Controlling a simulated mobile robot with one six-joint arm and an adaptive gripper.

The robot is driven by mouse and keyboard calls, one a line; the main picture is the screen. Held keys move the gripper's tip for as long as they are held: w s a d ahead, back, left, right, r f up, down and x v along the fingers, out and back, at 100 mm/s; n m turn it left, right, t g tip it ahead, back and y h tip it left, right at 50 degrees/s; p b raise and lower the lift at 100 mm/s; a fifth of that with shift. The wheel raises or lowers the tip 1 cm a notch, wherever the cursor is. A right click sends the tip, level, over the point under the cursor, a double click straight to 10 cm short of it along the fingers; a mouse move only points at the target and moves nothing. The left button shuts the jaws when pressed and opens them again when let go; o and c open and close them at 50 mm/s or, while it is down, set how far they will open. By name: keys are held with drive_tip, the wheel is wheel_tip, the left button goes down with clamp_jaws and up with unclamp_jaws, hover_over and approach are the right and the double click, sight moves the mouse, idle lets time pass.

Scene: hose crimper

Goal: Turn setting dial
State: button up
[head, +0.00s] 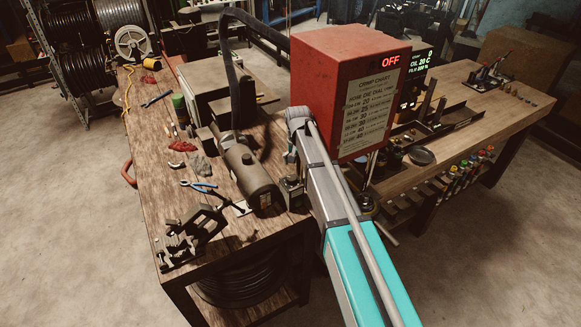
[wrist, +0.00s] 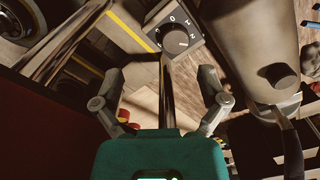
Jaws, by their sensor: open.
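The setting dial (wrist: 175,38) shows in the wrist view at upper centre. It is a round black knob on a dark plate, with pale numbers around it and a light mark on its face. My gripper (wrist: 161,76) is open, its two fingers spread wide, with the dial beyond and between them, apart from both. In the head view the red crimper housing (head: 340,75) stands on the bench with a lit OFF display (head: 391,61) and a crimp chart (head: 371,112).
A dark grey cylinder (head: 250,180) lies on the wooden bench; a large grey cylindrical body (wrist: 250,45) is close right of the dial in the wrist view. Pliers (head: 199,186) and a black vise-like tool (head: 190,235) lie on the left bench. Coloured-cap tools (head: 468,168) hang at right.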

wheel_tip(320, 180, up, 4)
drive_tip(key=p, duration=0.3)
hover_over(292, 177)
drive_tip(key=shift+r, duration=0.15)
drive_tip(key=shift+a, duration=0.1)
wheel_tip(292, 177, down, 14)
drive_tip(key=b, duration=1.3)
drive_tip(key=shift+r+b, duration=0.1)
drive_tip(key=shift+b, duration=0.2)
idle(0.4)
drive_tip(key=c, duration=1.1)
drive_tip(key=shift+c, duration=0.2)
